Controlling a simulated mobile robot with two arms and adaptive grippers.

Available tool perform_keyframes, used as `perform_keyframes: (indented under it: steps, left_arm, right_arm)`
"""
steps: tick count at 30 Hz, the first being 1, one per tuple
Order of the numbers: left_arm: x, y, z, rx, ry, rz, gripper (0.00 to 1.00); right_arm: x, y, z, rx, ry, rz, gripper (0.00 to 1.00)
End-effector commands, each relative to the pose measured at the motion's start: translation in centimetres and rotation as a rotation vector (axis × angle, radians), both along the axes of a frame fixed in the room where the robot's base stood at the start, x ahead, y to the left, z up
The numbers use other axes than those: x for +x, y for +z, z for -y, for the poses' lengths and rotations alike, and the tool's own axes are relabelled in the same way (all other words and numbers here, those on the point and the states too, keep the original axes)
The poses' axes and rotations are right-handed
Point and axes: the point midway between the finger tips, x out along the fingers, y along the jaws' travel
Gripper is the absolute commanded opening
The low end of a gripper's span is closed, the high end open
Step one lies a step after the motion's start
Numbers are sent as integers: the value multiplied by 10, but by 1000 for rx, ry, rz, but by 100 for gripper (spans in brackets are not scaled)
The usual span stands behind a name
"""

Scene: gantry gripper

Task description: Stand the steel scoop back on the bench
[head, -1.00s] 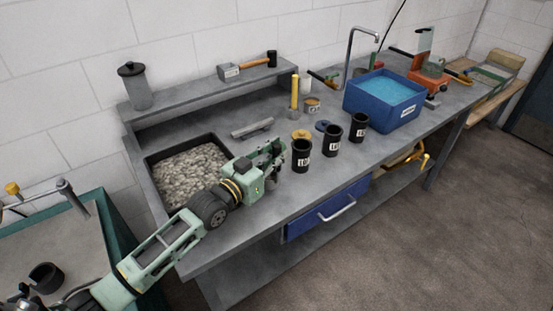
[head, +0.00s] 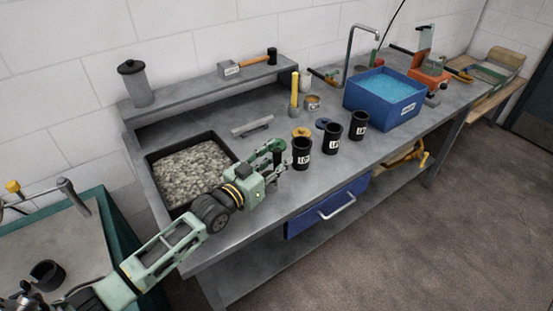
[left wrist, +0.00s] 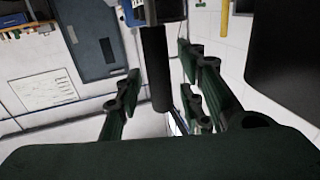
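My left gripper (head: 279,160) is low over the front of the bench (head: 300,195), between the gravel tray and the nearest black pot. In the left wrist view its green fingers (left wrist: 160,105) are spread apart. A dark, handle-like cylinder (left wrist: 156,70) shows between them, with gaps on both sides; I cannot tell whether it belongs to the steel scoop. In the head view the arm and fingers hide this spot, and I make out no scoop for certain. A long grey metal piece (head: 252,126) lies flat on the bench behind the gripper. My right gripper is out of view.
Black labelled pots (head: 302,153) stand close right of the gripper. The gravel tray (head: 150,184) is at left. A yellow-handled tool (head: 294,92) stands upright behind. A blue water tub (head: 372,117) is further right.

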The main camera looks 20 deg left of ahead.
Motion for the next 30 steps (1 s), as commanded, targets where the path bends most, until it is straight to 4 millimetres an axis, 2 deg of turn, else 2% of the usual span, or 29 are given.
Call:
perform_keyframes:
  steps: [4,7,15,21,30]
  left_arm:
    - [0,5,0,0,0,1,36]
    - [-11,0,-4,1,0,-2,36]
    - [-63,-1,-25,2,-1,-4,36]
    - [-95,1,-39,1,0,-2,36]
    - [-111,4,-45,0,0,1,36]
  right_arm:
    - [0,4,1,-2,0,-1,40]
    - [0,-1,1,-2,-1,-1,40]
    - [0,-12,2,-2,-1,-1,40]
    - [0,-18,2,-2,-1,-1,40]
    - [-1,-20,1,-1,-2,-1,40]
